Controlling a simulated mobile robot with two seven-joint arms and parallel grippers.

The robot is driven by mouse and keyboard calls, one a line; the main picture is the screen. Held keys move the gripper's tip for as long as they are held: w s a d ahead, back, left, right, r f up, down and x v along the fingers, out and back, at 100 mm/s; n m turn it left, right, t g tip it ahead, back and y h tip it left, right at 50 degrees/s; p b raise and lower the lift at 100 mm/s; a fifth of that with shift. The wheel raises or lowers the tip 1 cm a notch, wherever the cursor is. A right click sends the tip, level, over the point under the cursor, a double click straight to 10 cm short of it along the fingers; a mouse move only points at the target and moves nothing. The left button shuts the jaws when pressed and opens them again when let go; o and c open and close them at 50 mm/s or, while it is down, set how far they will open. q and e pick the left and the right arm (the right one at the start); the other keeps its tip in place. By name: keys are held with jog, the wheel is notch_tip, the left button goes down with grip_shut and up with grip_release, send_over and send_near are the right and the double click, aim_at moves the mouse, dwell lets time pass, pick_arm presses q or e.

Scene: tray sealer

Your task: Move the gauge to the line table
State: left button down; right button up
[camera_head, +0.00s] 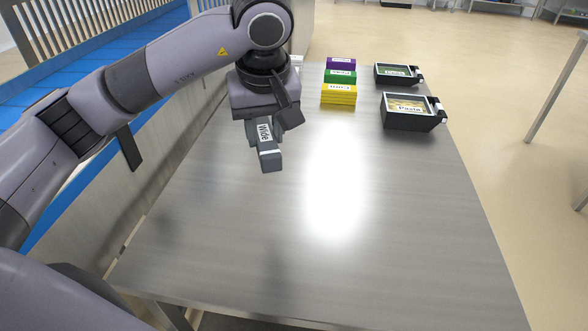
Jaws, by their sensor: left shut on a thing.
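My left gripper (268,124) reaches in from the left and is shut on a small grey block with a white label reading "Wide", which I take to be the gauge (269,158). The gauge hangs below the fingers, over the left part of the metal table (400,230) as seen from my head. It looks held above the surface, though its exact height is hard to tell. The fingers partly hide its upper end. My right gripper is not in view.
Yellow cards (338,95), green cards (341,76) and purple cards (341,63) lie at the table's far side. Two black labelled trays, a near one (409,122) and a far one (396,80), stand right of them. A blue conveyor (110,55) runs along the left. The table's near half is clear.

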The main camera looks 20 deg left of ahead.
pick_arm(q)
notch_tip(320, 180, down, 18)
jog(key=shift+f+b, duration=0.1)
jog(key=shift+b, duration=0.55)
jog(key=shift+f, duration=0.2)
jog(key=c, duration=0.8)
grip_release()
jog(key=shift+r, duration=0.1)
jog(key=shift+r, duration=0.1)
jog(key=v, duration=1.2)
jog(key=shift+s, duration=0.1)
